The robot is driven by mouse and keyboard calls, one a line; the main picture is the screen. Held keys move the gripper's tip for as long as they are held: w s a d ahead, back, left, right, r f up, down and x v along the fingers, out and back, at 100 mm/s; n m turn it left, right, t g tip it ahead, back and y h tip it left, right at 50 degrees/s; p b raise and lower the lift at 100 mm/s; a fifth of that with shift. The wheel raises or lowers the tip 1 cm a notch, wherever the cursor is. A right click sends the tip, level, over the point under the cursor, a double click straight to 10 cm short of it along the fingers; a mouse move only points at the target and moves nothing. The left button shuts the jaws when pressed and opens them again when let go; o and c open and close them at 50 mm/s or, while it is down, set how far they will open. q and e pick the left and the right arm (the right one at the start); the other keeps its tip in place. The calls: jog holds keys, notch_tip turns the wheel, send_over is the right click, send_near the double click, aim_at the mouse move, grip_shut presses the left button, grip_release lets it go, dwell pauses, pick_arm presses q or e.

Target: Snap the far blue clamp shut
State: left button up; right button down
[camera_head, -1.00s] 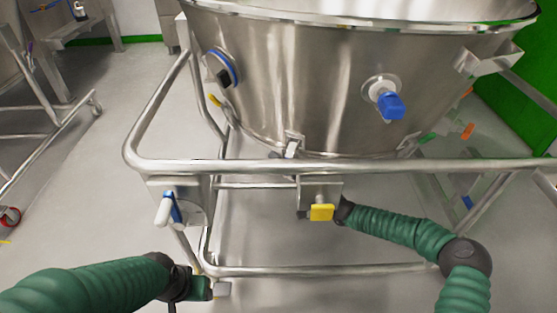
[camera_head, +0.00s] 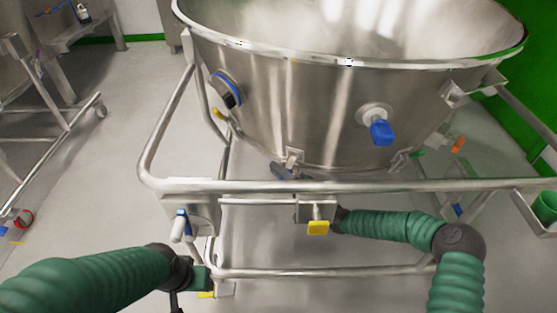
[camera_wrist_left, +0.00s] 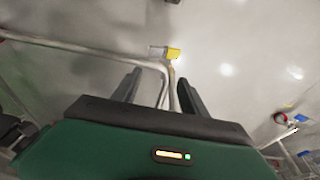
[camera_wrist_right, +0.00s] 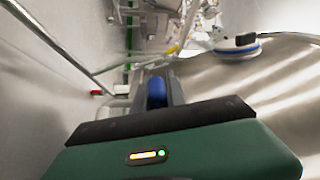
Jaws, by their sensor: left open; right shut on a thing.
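In the right wrist view a blue clamp handle (camera_wrist_right: 156,92) sits between the fingers of my right gripper (camera_wrist_right: 158,74), which is shut on it. In the head view my right arm reaches from the right to behind a yellow-knobbed bracket (camera_head: 318,228); its fingertips are hidden there. A steel bowl (camera_head: 310,110) carries a blue handle (camera_head: 381,132) on its wall and a blue-ringed port (camera_head: 228,90) at left. Which of these is the far clamp, I cannot tell. My left gripper (camera_wrist_left: 159,78) is open and empty; in the head view it is low at left (camera_head: 203,280).
A steel tube frame (camera_head: 400,186) runs in front of the bowl. Its left bracket holds a white-and-blue lever (camera_head: 180,225). A yellow piece (camera_wrist_left: 173,53) lies beyond my left fingers. A green bin (camera_head: 545,207) stands at far right.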

pick_arm(q)
jog(key=shift+r, duration=0.5)
pick_arm(e)
jog(key=shift+d+r+m, duration=0.1)
jog(key=shift+d+m, duration=0.05)
jog(key=shift+m, duration=0.35)
jog(key=c, duration=1.4)
grip_release()
pick_arm(q)
jog(key=shift+d, duration=0.1)
pick_arm(e)
jog(key=shift+o, duration=0.2)
